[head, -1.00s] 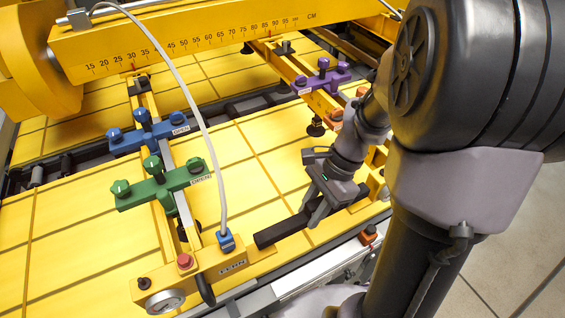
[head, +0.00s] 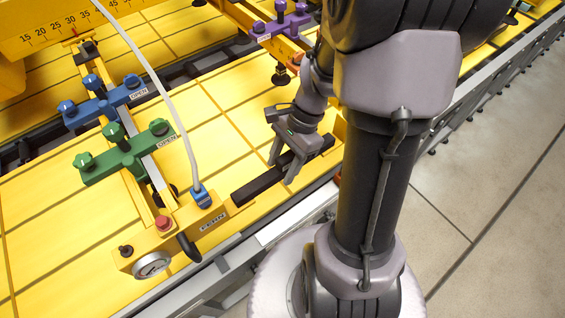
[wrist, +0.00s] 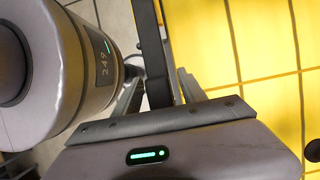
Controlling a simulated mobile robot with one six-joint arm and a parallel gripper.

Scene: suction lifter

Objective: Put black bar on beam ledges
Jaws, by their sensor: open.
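The black bar (head: 258,187) lies long and dark near the front edge of the yellow panels. Its left end is close to the end block of the near left yellow beam (head: 178,232). My gripper (head: 282,172) is open, with one finger on each side of the bar. In the wrist view the bar (wrist: 153,45) runs up between the two fingers (wrist: 158,92), with some gap beside it. I cannot tell whether the bar rests on the beam ledges, which are not clear in view.
A green knob clamp (head: 122,155), a blue one (head: 100,102) and a purple one (head: 281,22) sit on the beams. A white hose (head: 160,85) arches down to a blue fitting (head: 201,196). A grey rail edge (head: 262,235) runs along the front, with open floor (head: 480,180) at right.

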